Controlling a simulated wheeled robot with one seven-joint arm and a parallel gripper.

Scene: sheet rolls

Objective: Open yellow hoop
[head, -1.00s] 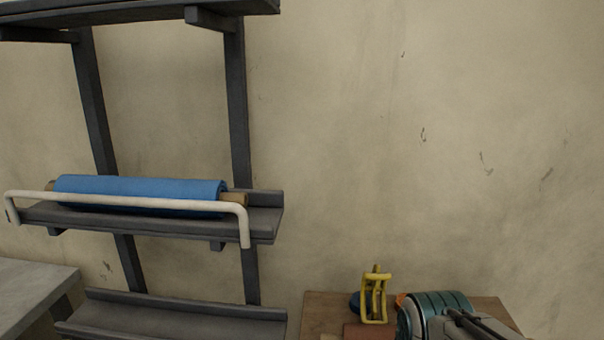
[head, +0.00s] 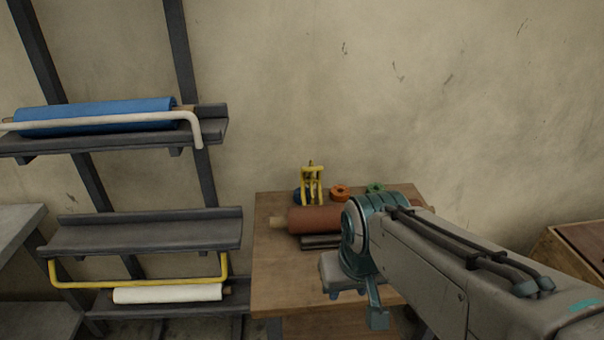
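The yellow hoop (head: 140,284) is a long bar with bent ends on the lower left rack. It runs across just above and in front of a white roll (head: 168,293) on the bottom shelf, its right end rising near the shelf above. My gripper (head: 377,318) hangs at the end of my arm, in front of the wooden table and well to the right of the yellow hoop. Only part of it shows, and its fingers cannot be made out clearly. I see nothing held in it.
A blue roll (head: 95,115) lies behind a white hoop (head: 100,122) on the upper shelf. The middle shelf (head: 145,235) is empty. The wooden table (head: 275,285) bears a reddish-brown roll (head: 315,219), a yellow stand (head: 312,185) and small tape rolls. A grey table edge (head: 20,220) stands at left.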

